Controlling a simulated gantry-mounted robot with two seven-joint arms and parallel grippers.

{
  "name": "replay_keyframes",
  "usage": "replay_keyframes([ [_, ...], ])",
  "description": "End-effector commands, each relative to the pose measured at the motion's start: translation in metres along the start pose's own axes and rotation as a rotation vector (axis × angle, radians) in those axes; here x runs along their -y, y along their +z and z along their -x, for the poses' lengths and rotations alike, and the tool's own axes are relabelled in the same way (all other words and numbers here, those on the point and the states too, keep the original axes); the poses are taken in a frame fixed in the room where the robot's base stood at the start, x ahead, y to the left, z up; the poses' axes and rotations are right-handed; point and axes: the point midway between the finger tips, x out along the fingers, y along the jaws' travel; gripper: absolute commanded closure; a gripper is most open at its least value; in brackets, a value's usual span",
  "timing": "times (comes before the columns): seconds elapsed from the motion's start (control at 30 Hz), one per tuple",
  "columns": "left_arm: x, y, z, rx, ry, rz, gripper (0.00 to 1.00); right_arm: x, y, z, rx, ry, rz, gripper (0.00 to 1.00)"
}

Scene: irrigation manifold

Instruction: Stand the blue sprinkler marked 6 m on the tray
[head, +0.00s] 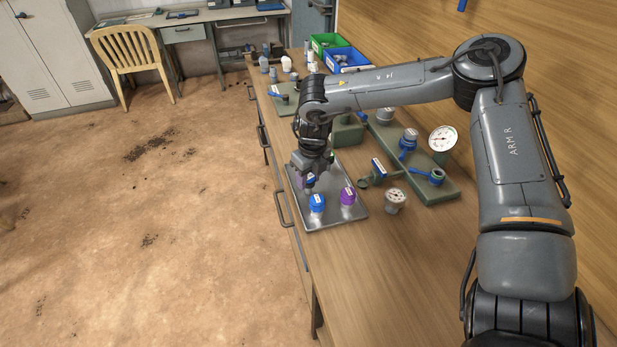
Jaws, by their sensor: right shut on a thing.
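The metal tray (338,219) lies at the left edge of the bench. A blue sprinkler (317,204) with a white label stands on its near part, and a purple one (347,195) stands to the right of it. My right gripper (309,183) points down over the tray's far left part. It is shut on a small blue-capped sprinkler (310,178), mostly hidden by the fingers. A bit of purple (298,182) shows beside the gripper. The marks on the labels are too small to read. I cannot tell whether the held piece touches the tray. My left gripper is out of view.
A green manifold (433,188) with a dial gauge (442,138) and blue-handled valves stands right of the tray. A loose gauge (395,200) and a valve (378,174) lie between them. Green (324,43) and blue (347,60) bins stand at the back. The near bench is clear.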

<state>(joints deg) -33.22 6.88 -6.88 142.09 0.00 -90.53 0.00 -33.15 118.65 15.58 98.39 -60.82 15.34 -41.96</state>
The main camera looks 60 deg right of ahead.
Motion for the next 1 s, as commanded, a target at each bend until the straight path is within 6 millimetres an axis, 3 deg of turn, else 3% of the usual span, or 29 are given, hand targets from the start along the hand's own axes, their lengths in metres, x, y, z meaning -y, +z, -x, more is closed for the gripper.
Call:
replay_keyframes([
  [0.2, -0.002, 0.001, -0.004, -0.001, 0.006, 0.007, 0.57, 0.0, -0.001, -0.005, 0.0, -0.001, 0.0, 0.97],
  [0.23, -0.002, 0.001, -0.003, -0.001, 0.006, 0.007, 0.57, 0.0, -0.001, -0.004, 0.0, 0.0, 0.0, 0.56],
  [0.37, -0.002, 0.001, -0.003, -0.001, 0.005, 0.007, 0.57, 0.0, -0.001, -0.004, 0.0, 0.0, 0.0, 0.36],
  [0.77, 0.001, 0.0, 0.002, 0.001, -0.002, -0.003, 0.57, 0.0, 0.0, 0.002, 0.0, 0.0, 0.0, 0.35],
  [1.0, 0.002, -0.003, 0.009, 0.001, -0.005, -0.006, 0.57, 0.0, 0.001, 0.035, 0.003, 0.001, 0.0, 0.35],
])
